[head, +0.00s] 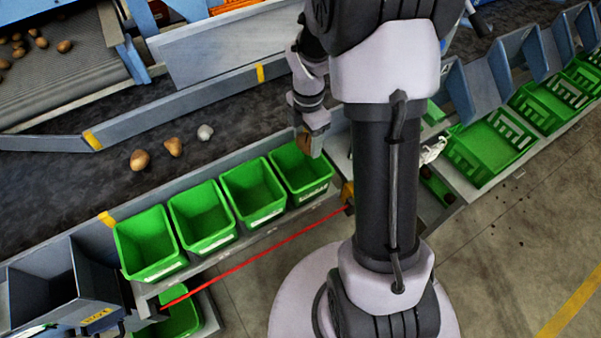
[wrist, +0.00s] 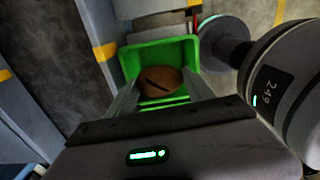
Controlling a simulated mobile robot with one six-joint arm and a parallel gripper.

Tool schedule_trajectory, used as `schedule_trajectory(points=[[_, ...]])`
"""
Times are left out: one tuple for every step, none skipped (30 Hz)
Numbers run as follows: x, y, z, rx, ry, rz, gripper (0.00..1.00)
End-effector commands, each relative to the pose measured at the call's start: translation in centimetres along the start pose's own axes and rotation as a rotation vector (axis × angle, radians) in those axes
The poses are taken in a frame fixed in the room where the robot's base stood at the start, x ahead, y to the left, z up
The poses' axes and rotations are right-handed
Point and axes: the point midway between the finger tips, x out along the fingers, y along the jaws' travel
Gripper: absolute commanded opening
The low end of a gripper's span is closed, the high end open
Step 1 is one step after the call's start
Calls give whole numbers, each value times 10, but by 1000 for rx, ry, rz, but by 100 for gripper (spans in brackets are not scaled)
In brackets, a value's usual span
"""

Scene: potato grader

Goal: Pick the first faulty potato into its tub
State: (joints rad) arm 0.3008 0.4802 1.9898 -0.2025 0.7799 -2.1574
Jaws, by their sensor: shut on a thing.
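My gripper (head: 313,143) is shut on a brown potato (head: 304,141) and holds it over the rightmost green tub (head: 302,190) of the row. In the wrist view the potato (wrist: 161,81) sits between the two fingers and has a dark slit on its skin. The green tub (wrist: 190,47) shows around and below it. How high the potato is above the tub floor is hard to tell. The other three green tubs, the left one (head: 150,268), the second (head: 205,240) and the third (head: 254,214), look empty.
On the dark belt (head: 100,190) lie two brown potatoes (head: 140,160) (head: 173,147) and a pale grey lump (head: 205,132). A blue-grey rail (head: 75,240) runs between belt and tubs. A red cord (head: 255,252) runs along the front of the tubs. Green crates (head: 487,150) stand at the right.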

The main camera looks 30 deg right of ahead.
Motion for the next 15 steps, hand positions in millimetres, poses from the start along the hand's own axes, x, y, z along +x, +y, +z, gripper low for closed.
schedule_trajectory(points=[[3,0,1,-9,0,0,18],[5,-1,1,-14,0,0,18],[9,-1,1,-15,0,0,18],[12,-1,1,-15,0,-1,18],[16,-1,1,-14,0,-1,18],[22,-1,1,-14,0,-1,18],[27,-1,0,-13,0,-1,18],[32,-1,0,-13,0,-1,18],[39,-1,0,-13,0,-1,18],[44,-1,0,-13,0,-1,18],[49,-1,0,-12,0,-1,18],[55,-1,0,-12,0,-1,18],[59,-1,0,-12,1,-1,18],[61,-1,0,-12,0,-1,18],[63,-1,0,-12,0,-1,18]])
